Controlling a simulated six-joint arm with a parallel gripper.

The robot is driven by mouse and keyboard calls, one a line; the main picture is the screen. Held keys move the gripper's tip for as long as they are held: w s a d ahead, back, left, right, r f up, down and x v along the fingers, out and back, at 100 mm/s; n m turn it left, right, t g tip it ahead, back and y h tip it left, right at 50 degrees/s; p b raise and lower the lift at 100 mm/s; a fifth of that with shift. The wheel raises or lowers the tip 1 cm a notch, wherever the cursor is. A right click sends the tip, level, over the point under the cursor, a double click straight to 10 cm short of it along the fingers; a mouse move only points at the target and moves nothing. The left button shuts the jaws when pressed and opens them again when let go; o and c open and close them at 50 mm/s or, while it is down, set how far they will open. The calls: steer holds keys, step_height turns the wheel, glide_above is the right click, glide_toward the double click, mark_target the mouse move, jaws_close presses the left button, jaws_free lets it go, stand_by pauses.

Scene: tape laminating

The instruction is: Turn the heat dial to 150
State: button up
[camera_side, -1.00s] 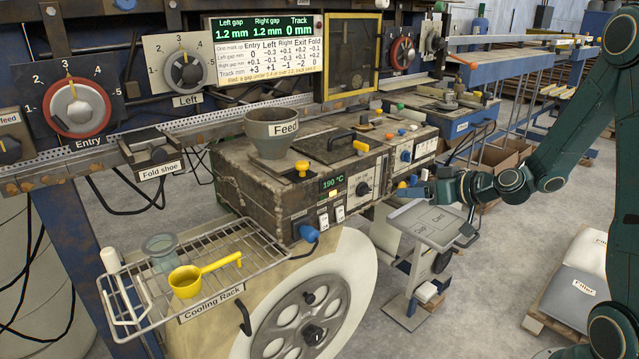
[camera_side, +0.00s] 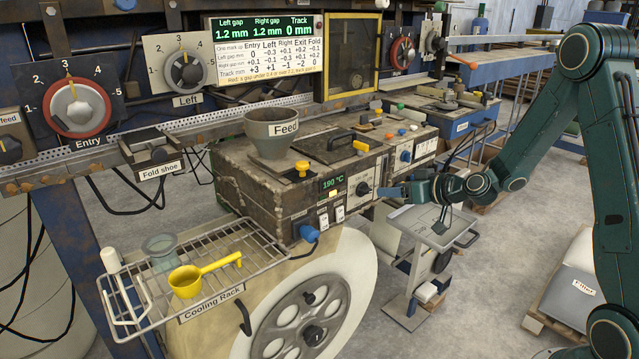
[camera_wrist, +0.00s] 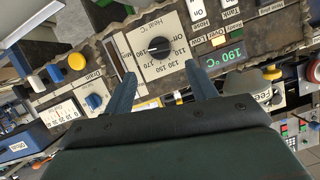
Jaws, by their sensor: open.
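The heat dial is a black knob on a white plate marked "Heat °C" on the front of the feed machine. It shows in the wrist view (camera_wrist: 158,46) and in the side view (camera_side: 362,188). The plate has numbers from 110 to 170 and more; I cannot tell exactly where the pointer stands. A green display (camera_wrist: 222,55) beside it reads 190 °C, also in the side view (camera_side: 333,183). My gripper (camera_wrist: 161,73) is open and empty, its two fingers on either side of the dial's lower area, apart from the knob. In the side view my gripper (camera_side: 388,191) is just right of the dial.
Switches (camera_side: 331,217) and a blue knob (camera_side: 309,233) sit left of the dial. Another dial (camera_side: 405,156) is to its right. A grey cart (camera_side: 430,224) stands below my gripper. A wire cooling rack (camera_side: 250,262) with a yellow scoop (camera_side: 190,281) is at the left.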

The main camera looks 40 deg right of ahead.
mark_target(367, 190)
steer(key=shift+x, duration=3.8)
steer(key=c, duration=1)
